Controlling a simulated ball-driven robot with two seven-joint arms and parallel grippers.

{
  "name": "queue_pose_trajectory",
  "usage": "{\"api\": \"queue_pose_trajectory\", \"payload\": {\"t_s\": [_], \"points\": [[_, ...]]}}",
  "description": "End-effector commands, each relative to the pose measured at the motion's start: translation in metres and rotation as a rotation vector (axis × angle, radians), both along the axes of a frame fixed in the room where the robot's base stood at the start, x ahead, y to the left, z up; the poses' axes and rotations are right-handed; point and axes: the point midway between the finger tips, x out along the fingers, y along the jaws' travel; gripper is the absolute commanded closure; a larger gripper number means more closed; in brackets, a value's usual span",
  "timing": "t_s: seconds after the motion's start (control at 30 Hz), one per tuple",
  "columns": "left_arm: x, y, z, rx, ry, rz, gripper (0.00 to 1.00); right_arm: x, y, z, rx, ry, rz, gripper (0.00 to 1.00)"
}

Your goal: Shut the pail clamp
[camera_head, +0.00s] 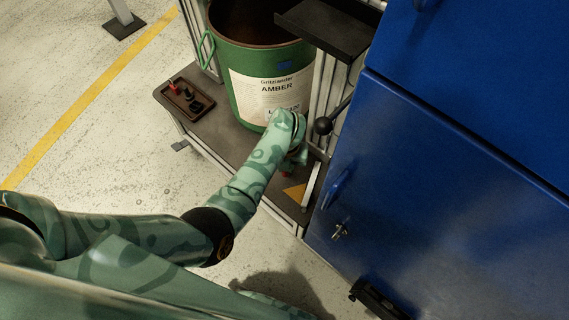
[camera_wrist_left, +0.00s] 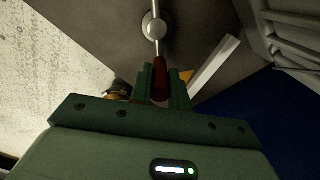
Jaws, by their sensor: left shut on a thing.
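The green pail (camera_head: 222,80) with a white "AMBER" label stands on a dark shelf (camera_head: 222,140) in the head view. My left gripper (camera_head: 291,168) is low in front of the pail, at the shelf's right part, mostly hidden by my own forearm. In the left wrist view my left gripper (camera_wrist_left: 160,84) is shut on a red handle (camera_wrist_left: 160,72), with a finger on each side. A thin metal rod (camera_wrist_left: 157,50) runs from the handle to a round metal pivot (camera_wrist_left: 154,27). The rest of the clamp is hidden. My right gripper is not in view.
A blue cabinet (camera_head: 450,180) stands close on the right. A black ball knob (camera_head: 323,125) on a lever and an upright metal post are just right of my gripper. A small tray (camera_head: 184,98) lies on the shelf's left.

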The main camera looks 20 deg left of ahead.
Motion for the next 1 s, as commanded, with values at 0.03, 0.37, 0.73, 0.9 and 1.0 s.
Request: {"api": "queue_pose_trajectory", "payload": {"t_s": [0.03, 0.37, 0.73, 0.9, 1.0], "points": [[0.0, -0.001, 0.0, -0.001, 0.0, -0.002, 1.0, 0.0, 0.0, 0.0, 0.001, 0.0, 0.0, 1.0], [0.0, 0.0, 0.0, -0.001, 0.0, -0.003, 0.6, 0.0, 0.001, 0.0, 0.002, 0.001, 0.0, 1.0], [0.002, -0.002, 0.057, -0.003, -0.01, -0.003, 0.6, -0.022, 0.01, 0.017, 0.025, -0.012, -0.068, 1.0], [0.002, -0.001, 0.106, -0.002, -0.011, -0.002, 0.6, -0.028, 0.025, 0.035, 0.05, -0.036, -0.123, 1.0], [0.002, -0.002, 0.13, -0.003, -0.009, -0.003, 0.6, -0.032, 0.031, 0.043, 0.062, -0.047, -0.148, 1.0]]}}
